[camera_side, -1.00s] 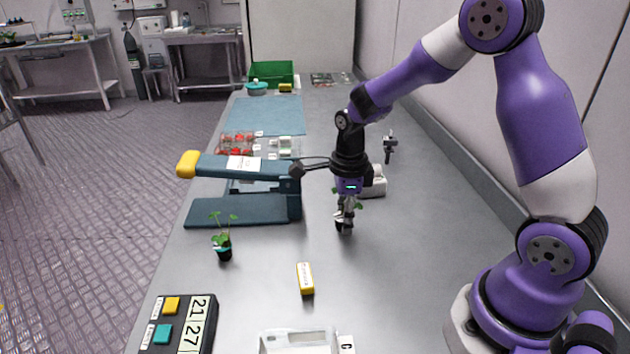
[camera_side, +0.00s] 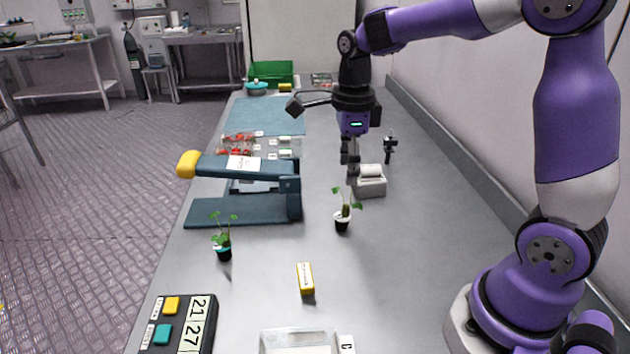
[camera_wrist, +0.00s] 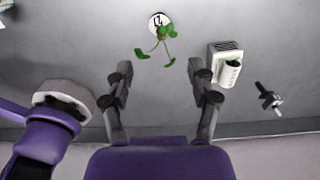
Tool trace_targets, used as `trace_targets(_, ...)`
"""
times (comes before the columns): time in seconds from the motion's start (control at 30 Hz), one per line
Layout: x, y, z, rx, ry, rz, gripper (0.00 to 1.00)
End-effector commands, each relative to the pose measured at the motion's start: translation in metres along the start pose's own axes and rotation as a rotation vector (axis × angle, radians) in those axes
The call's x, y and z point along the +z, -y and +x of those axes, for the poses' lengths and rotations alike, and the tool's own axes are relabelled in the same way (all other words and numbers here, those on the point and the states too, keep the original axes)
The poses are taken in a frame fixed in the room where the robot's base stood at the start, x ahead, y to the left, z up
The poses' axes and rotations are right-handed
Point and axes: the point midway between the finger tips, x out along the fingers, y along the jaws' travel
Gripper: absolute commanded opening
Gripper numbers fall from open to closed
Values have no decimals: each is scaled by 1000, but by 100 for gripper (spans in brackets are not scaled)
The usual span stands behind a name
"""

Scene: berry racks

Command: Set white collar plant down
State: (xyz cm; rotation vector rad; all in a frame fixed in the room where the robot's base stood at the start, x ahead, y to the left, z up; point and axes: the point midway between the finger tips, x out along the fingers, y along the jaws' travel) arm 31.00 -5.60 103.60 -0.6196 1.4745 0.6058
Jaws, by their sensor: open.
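The white collar plant (camera_side: 343,217) stands upright on the grey bench in a small black pot with a white collar and green leaves. In the wrist view the plant (camera_wrist: 160,40) is seen from above, ahead of the fingertips and apart from them. My gripper (camera_side: 350,170) is raised above and slightly behind the plant in the side view, empty. In the wrist view its two fingers (camera_wrist: 162,85) are spread wide with nothing between them.
A teal-collared plant (camera_side: 223,243) stands to the left. A blue press-like stand with a yellow-ended arm (camera_side: 240,168) is left of centre. A small white printer-like box (camera_side: 371,183) is just behind the plant. A yellow block (camera_side: 305,278) lies in front.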

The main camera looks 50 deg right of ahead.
Motion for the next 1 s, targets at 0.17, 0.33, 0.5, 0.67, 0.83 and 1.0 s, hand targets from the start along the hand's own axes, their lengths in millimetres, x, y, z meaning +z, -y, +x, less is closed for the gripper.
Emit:
trace_targets(0.17, -1, -9, -18, -30, 18, -153, 67)
trace_targets(0.33, -8, -41, -41, -157, 50, -740, 67)
trace_targets(0.5, -21, -79, -53, -344, -3, -1474, 67)
trace_targets(0.67, -31, -103, -52, -489, -119, -1994, 67)
trace_targets(0.83, -36, -114, -48, -560, -213, -2260, 67)
trace_targets(1.0, -36, -115, -47, -568, -229, -2305, 67)
